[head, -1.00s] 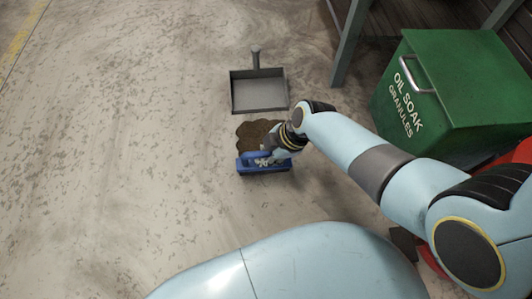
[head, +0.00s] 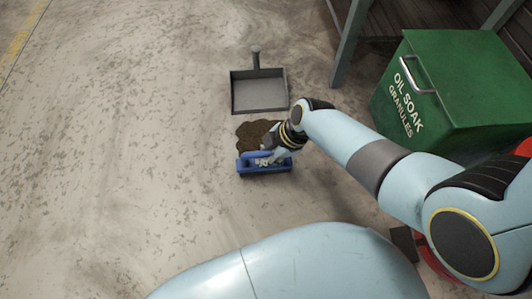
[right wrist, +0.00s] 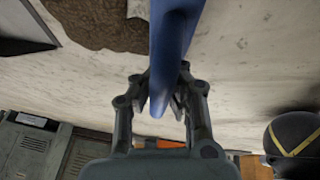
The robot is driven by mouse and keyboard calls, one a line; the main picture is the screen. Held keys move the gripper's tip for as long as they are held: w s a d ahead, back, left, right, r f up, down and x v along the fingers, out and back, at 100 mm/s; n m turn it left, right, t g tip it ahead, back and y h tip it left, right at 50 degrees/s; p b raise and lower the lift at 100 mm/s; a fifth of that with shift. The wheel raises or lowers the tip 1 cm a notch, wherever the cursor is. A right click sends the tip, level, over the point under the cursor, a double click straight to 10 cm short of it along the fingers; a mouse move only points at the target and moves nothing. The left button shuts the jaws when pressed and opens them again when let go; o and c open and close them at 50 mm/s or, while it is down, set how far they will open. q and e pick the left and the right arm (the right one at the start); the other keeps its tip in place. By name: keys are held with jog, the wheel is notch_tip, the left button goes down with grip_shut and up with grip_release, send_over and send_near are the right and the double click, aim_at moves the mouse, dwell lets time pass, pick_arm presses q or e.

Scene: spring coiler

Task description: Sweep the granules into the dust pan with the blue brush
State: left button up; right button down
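The blue brush (head: 250,166) rests on the floor just below the brown granules (head: 255,131) in the head view. The metal dust pan (head: 260,96) lies beyond the granules, its handle pointing away. My right gripper (head: 268,160) is at the brush from above. In the right wrist view, the fingers of my right gripper (right wrist: 160,100) are closed around the blue brush's handle (right wrist: 172,45), one on each side. The granules also show in the right wrist view (right wrist: 105,22). The brush's bristles are hidden. My left gripper is not in view.
A green bin (head: 455,90) marked "Oil Soak Granules" stands at the right, beside a grey metal post (head: 348,45). Something red (head: 437,262) is partly hidden behind my right arm. The concrete floor at the left is clear.

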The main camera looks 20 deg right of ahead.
jog(key=shift+f+b, duration=0.3)
jog(key=shift+f, duration=0.1)
jog(key=shift+w, duration=0.1)
